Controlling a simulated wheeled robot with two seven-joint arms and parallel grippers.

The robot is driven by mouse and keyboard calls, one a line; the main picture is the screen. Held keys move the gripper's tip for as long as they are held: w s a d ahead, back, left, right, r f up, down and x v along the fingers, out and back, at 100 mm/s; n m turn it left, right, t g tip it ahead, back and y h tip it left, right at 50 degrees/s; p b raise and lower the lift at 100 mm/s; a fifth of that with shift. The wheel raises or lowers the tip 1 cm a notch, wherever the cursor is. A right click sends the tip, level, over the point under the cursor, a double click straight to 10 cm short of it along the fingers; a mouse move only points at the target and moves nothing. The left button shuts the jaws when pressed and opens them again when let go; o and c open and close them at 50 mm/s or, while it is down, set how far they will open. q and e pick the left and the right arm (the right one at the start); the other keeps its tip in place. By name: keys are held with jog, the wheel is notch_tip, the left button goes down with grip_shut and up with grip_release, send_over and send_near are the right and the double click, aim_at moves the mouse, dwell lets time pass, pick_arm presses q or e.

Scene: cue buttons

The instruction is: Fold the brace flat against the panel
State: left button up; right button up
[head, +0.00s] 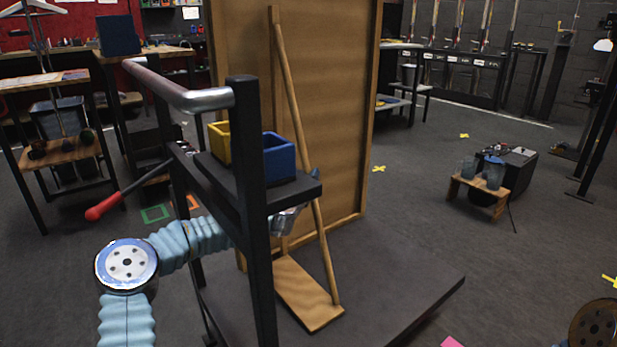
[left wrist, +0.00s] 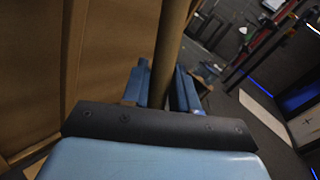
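The tall wooden panel (head: 345,110) stands upright on a dark platform. The brace (head: 323,240), a slim wooden bar, slants from near the panel's top down to the right. Its lower end is at a flat wooden board (head: 310,308) at the panel's foot, standing out from the panel. My left gripper (head: 312,183) is at the brace about mid-height, partly hidden by a black post and shelf. In the left wrist view, its blue fingers (left wrist: 163,88) lie close on both sides of the brace (left wrist: 172,45) and appear closed on it. My right gripper is out of view.
A black cart frame (head: 244,130) with a grey handle, yellow bin (head: 219,142) and blue bin (head: 279,157) stands close in front of my left arm. A red-tipped lever (head: 103,208) sticks out left. Floor right of the platform (head: 420,285) is mostly clear.

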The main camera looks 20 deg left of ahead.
pick_arm(q)
grip_shut()
